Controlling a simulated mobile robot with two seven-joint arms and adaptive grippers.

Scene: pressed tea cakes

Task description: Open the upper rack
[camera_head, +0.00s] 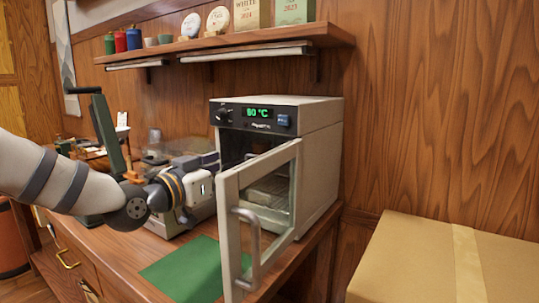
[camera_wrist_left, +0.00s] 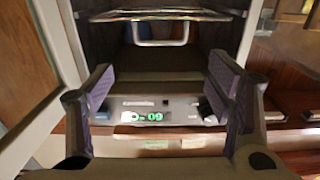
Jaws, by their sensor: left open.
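The white oven (camera_head: 318,150) stands on the table with its glass door (camera_head: 285,160) swung open toward me. A lit display (camera_head: 258,113) sits above its opening. In the left wrist view the picture is upside down, with the display (camera_wrist_left: 142,116) low and the dark cavity above it. A rack with a bright metal handle bar (camera_wrist_left: 160,43) shows inside the cavity there. My left gripper (camera_head: 213,160) is at the oven front, left of the open door. In the wrist view its fingers (camera_wrist_left: 160,82) are spread and empty, pointing toward the rack handle, apart from it.
The door handle (camera_head: 246,240) juts toward me. A green mat (camera_head: 190,270) lies on the table (camera_head: 125,250) below my arm. A wall shelf (camera_head: 230,42) holds tea cakes and jars. A cardboard box (camera_head: 410,260) stands at right.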

